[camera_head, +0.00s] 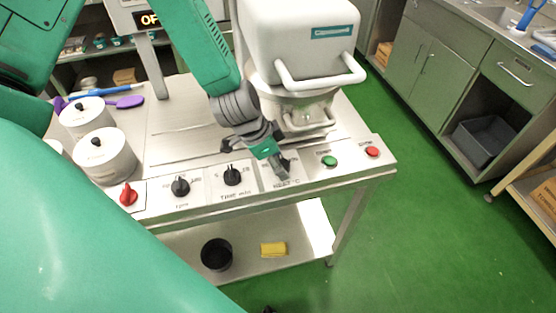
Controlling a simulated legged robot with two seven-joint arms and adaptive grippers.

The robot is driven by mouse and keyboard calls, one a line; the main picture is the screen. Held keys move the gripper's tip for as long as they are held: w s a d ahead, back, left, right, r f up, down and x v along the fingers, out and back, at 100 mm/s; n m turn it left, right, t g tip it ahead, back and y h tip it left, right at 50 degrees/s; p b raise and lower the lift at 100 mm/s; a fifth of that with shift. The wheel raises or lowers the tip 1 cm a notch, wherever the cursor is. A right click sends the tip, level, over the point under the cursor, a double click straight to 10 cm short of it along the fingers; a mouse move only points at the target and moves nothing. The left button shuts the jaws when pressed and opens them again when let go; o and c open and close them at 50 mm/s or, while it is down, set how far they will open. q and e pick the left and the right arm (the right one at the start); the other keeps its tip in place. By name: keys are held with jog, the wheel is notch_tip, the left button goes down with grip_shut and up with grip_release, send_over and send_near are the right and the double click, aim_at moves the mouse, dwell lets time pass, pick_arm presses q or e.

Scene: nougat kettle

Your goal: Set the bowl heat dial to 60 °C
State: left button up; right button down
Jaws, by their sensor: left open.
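The heat dial sits on the sloped front panel (215,187) of the machine, above the printed label "HEAT °C" (287,183). My left gripper (277,160) is at this dial, pointing down, and hides most of it. The gripper is open; I cannot tell whether its fingers touch the dial or are around it. The dial's pointer and most of its scale are hidden, so its setting cannot be read. My right gripper is not in view.
Left of the heat label are a black time dial (232,176), another black dial (180,187) and a red knob (128,195). To the right are a green button (329,161) and a red button (372,152). The white mixer head (297,40) stands close behind my gripper. White canisters (106,157) stand left.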

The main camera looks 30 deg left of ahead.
pick_arm(q)
jog(key=shift+d, duration=0.2)
jog(key=shift+d+r, duration=0.1)
jog(key=shift+d, duration=0.1)
jog(key=c, duration=0.3)
jog(key=shift+d, duration=0.15)
jog(key=c, duration=0.8)
jog(key=shift+c, duration=0.2)
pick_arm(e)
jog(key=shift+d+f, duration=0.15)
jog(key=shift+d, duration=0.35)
pick_arm(q)
jog(key=shift+s+a, duration=0.1)
jog(key=shift+a, duration=0.2)
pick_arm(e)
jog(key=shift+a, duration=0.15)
pick_arm(q)
jog(key=shift+d, duration=0.1)
